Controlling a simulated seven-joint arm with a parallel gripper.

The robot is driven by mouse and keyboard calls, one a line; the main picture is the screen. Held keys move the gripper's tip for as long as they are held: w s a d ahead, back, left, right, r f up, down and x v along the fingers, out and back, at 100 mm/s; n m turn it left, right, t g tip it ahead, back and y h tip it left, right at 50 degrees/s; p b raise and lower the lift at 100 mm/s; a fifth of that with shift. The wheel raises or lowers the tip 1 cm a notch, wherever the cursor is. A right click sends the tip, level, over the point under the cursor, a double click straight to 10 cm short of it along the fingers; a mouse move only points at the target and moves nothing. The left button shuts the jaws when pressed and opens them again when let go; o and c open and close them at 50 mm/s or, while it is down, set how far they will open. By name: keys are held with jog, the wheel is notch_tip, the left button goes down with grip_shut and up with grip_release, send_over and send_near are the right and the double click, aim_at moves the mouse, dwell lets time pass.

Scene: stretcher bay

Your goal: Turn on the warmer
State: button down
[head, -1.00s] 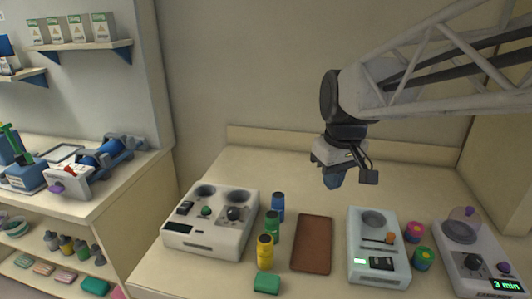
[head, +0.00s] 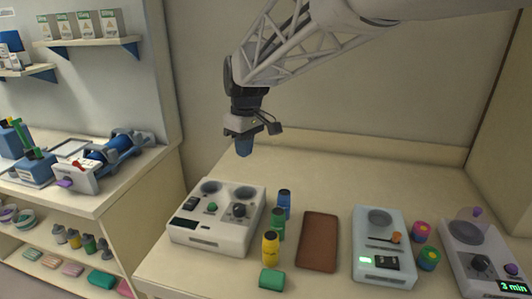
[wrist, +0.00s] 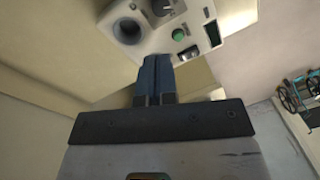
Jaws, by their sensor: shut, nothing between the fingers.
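A white unit (head: 222,235) with two round wells stands at the left of the bench; no label tells me whether it is the warmer. It has a green button (head: 211,208), a black knob (head: 239,210), a dark switch and a dark display. In the wrist view the same unit (wrist: 150,42) is at the top, with its green button (wrist: 178,34), a dark switch (wrist: 188,53) and one well. My gripper (head: 244,149) is shut and empty, in the air above the unit's back, apart from it. Its blue fingers (wrist: 154,75) point toward the unit.
Blue, green and yellow bottles (head: 271,248) stand right of the unit, with a green block (head: 272,279) in front. A brown mat (head: 318,241), a pale unit with an orange slider (head: 383,246) and a unit reading "3 min" (head: 485,258) lie further right.

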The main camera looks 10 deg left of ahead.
aim_at(190, 202)
jog(key=a+f+n, duration=0.2)
jog(key=a, duration=0.6)
jog(key=a+f+n+g, duration=0.1)
jog(key=a+f+n, duration=0.1)
jog(key=a, duration=0.7)
jog(key=shift+s+a+h, duration=0.15)
jog(key=shift+a+h, duration=0.15)
jog(key=shift+f, duration=0.1)
jog(key=f, duration=0.4)
jog(key=s+f, duration=0.1)
jog(key=f, duration=0.4)
jog(key=s+f, duration=0.1)
jog(key=f, duration=0.3)
jog(key=shift+s+f, duration=0.1)
jog(key=shift+f, duration=0.2)
jog(key=shift+f, duration=0.15)
jog(key=shift+s+f+t, duration=0.1)
jog(key=shift+t, duration=0.2)
jog(key=shift+w+r, duration=0.35)
jog(key=shift+w, duration=0.4)
